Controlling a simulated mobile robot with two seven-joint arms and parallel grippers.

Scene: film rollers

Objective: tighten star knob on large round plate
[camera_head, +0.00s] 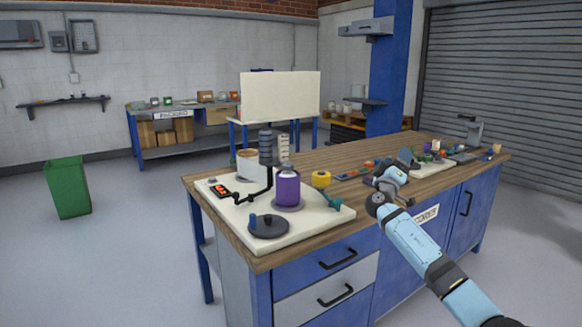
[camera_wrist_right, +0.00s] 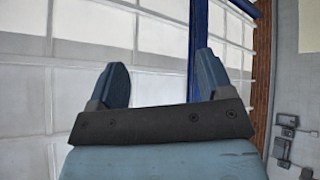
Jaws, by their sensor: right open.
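A dark round plate (camera_head: 270,230) lies flat at the front of the cream board (camera_head: 233,222) on the workbench. A small blue upright piece (camera_head: 253,220) stands at its left; I cannot tell whether it is the star knob. A purple roller (camera_head: 288,188) stands upright on a grey round base behind the plate. My right gripper (camera_head: 407,158) is above the bench, well to the right of the plate and apart from it. In the right wrist view its two blue fingers (camera_wrist_right: 161,68) are spread with nothing between them. My left gripper is out of view.
A black stand with a ribbed roller (camera_head: 266,148), a yellow spool (camera_head: 321,179) and a teal piece (camera_head: 333,202) share the board. Small coloured parts (camera_head: 350,173) lie to its right on the bench (camera_head: 330,158). A cream panel (camera_head: 280,97) rises behind.

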